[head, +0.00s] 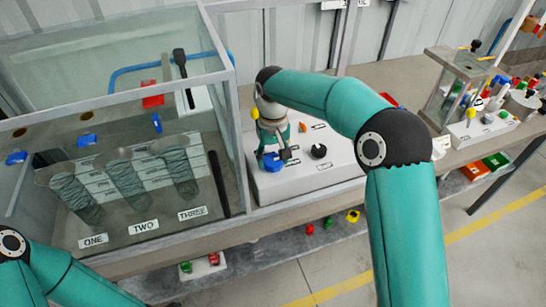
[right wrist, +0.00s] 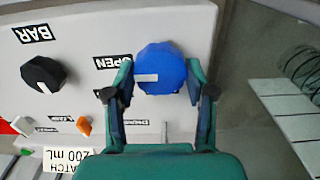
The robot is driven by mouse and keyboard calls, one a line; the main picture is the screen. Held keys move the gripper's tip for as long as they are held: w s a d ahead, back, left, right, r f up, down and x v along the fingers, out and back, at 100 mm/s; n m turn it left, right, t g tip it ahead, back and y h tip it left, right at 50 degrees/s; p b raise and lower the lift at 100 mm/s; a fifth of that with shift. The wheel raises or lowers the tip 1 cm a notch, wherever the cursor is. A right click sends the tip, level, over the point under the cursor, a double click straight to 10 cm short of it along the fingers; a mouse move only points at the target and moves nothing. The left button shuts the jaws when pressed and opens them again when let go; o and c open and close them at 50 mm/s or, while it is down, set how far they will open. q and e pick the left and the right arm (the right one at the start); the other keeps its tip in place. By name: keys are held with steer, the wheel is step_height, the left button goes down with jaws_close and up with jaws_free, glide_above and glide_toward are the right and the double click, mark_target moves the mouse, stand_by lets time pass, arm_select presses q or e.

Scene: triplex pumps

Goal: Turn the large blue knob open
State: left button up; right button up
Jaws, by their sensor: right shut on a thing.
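The large blue knob (head: 273,163) is on the white control panel (head: 328,180), at its left part. In the right wrist view the knob (right wrist: 172,62) has a white mark on its face, on the side towards the OPEN label (right wrist: 112,62). My right gripper (right wrist: 160,80) is shut on the knob, with one finger on each side. In the head view my right gripper (head: 273,150) reaches down to the knob and hides part of it. My left arm shows at the bottom left, but its gripper is out of the frame.
A black knob (head: 318,151) labelled BAR in the wrist view sits beside the blue one, with a small orange part (head: 303,127) on the panel. A glass-walled case (head: 130,80) with several ribbed tubes stands to the left, close to my right gripper.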

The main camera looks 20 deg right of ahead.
mark_target(273, 159)
steer(key=shift+w+r, duration=0.1)
steer(key=shift+r, duration=0.05)
steer(key=o, duration=1.2)
steer(key=shift+c, duration=0.2)
step_height(273, 159, up, 12)
steer(key=shift+f, duration=0.2)
